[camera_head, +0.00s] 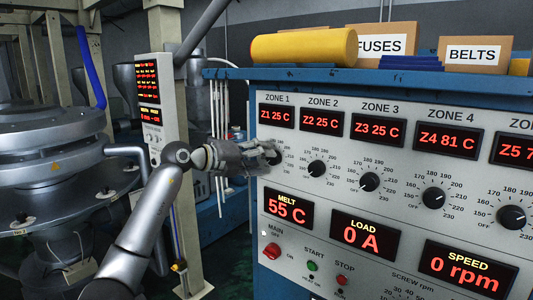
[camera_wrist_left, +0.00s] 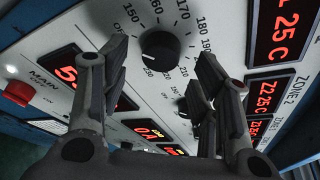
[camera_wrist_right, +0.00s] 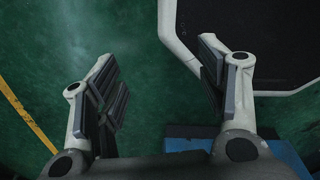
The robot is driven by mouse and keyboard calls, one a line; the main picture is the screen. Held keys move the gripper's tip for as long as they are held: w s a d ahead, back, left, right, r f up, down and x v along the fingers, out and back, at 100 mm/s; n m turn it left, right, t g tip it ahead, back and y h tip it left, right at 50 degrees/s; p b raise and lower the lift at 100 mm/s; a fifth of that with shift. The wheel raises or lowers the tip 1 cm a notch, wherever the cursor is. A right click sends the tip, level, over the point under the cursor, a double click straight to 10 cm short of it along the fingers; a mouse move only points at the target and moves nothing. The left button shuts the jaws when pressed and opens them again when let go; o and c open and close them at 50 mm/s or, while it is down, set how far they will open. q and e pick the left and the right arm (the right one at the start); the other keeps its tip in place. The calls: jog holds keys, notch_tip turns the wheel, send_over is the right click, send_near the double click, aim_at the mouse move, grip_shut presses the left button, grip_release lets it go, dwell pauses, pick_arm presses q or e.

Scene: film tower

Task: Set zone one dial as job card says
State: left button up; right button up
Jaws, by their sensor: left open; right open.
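The zone 1 dial (camera_wrist_left: 160,48) is a round black knob on the light panel, with printed numbers around it, in the left wrist view. A small white mark shows near its lower left edge; its exact setting is hard to read. My left gripper (camera_head: 268,155) is open in front of this dial in the head view and hides much of it. In the left wrist view its fingers are on either side of the knob; contact cannot be told. The zone 1 display (camera_head: 276,116) reads 25 C. My right gripper (camera_wrist_right: 160,62) is open and empty above the green floor. I cannot identify a job card.
The zone 2 dial (camera_head: 317,168) and zone 3 dial (camera_head: 369,182) are close to the right. The red main switch (camera_head: 271,250) is below. A yellow roll (camera_head: 304,46) and boxes rest on top. A post with a display (camera_head: 149,90) stands left.

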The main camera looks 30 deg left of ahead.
pick_arm(q)
jog(key=shift+x, duration=1.25)
jog(key=shift+c, duration=0.7)
jog(key=c, duration=0.9)
pick_arm(e)
jog(key=shift+w+a+r, duration=0.4)
jog(key=shift+w+r, duration=0.15)
jog(key=shift+w, duration=0.05)
pick_arm(q)
jog(key=shift+p, duration=0.3)
pick_arm(e)
jog(key=shift+d, duration=0.1)
